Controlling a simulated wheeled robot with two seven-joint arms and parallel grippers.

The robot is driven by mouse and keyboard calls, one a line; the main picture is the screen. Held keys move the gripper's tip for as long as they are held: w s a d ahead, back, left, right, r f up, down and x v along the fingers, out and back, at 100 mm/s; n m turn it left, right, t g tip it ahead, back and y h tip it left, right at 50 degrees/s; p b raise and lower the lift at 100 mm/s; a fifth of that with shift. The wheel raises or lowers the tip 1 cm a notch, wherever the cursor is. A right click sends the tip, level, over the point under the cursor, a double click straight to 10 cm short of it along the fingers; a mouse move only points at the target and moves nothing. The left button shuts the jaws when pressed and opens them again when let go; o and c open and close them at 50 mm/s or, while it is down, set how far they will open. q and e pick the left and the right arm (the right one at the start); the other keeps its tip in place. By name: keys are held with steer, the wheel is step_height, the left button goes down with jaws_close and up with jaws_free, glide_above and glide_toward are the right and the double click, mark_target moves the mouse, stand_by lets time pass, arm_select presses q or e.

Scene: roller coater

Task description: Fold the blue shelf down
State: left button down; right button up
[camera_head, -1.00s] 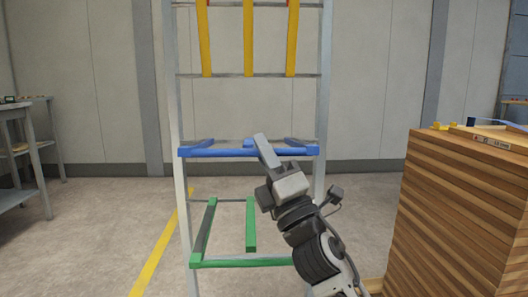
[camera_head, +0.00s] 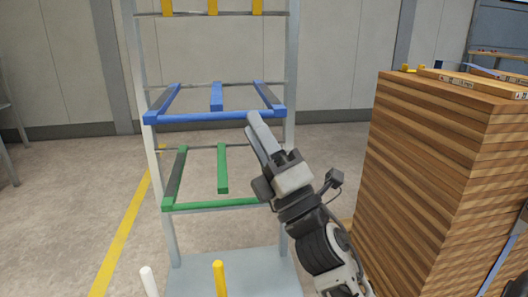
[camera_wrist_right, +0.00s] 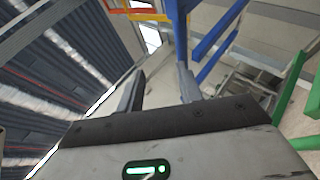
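The blue shelf (camera_head: 215,117) is a frame on the metal rack. Its front bar sits lower in the head view than the rear crossbar, and its side bars run back to the rack. My right gripper (camera_head: 254,120) comes up from below at the right part of the front bar. In the right wrist view, its two fingers (camera_wrist_right: 160,80) are apart. A blue bar (camera_wrist_right: 178,35) shows just beyond the right-hand finger. I cannot tell whether they touch. My left gripper is not in view.
A green shelf (camera_head: 215,205) is folded out below the blue one, and yellow bars (camera_head: 212,7) hang above. A tall wooden stack (camera_head: 425,165) stands close on the right of my arm. A yellow post (camera_head: 220,278) rises at the bottom.

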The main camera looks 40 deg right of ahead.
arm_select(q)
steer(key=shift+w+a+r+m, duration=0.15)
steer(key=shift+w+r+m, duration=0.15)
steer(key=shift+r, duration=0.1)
arm_select(e)
steer(key=shift+v, duration=1.25)
